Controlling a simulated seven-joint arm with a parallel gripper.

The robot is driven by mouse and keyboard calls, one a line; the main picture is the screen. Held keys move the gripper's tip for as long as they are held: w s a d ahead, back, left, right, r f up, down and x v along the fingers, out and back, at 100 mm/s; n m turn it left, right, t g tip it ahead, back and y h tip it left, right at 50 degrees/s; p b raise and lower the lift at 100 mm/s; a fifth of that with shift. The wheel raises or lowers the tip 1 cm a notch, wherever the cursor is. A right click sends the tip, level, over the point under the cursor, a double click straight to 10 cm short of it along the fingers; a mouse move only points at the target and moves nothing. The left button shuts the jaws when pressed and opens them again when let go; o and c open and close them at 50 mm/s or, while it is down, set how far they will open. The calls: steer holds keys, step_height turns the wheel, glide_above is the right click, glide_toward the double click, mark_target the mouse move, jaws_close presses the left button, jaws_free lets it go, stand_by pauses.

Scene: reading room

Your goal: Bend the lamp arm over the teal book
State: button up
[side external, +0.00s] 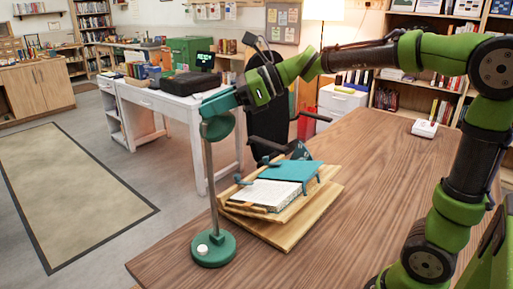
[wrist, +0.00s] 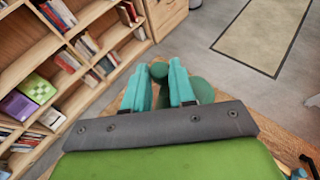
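The lamp stands at the table's front-left corner in the side view, with a round green base (side external: 213,248), a grey upright pole (side external: 212,185) and a rounded teal part (side external: 219,127) at the top. My gripper (side external: 214,105) is at the lamp's top, its teal fingers beside or around the upper part. In the wrist view the fingers (wrist: 158,78) are apart, with a rounded teal lamp part (wrist: 158,68) at their tips. Whether they press on it is hidden. The teal book (side external: 293,171) lies on a tilted wooden stand, right of the lamp.
The wooden stand (side external: 285,238) also holds an open white-paged book (side external: 268,194). A small white device (side external: 424,128) sits at the table's far right. The table's middle and right (side external: 370,185) are clear. A dark chair (side external: 268,115) stands behind the table.

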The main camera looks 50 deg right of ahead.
jaws_close()
steer(key=d+f+m+y, duration=0.1)
steer(key=d+f, duration=0.2)
steer(key=d, duration=0.6)
steer(key=d+f+m+t+y, duration=0.1)
steer(key=d+f+y, duration=0.1)
steer(key=d, duration=0.7)
steer(key=shift+d+f+m+t, duration=0.3)
steer(key=shift+d+f, duration=0.05)
steer(key=shift+f, duration=0.4)
steer(key=o, duration=0.6)
jaws_free()
steer(key=shift+r, duration=0.1)
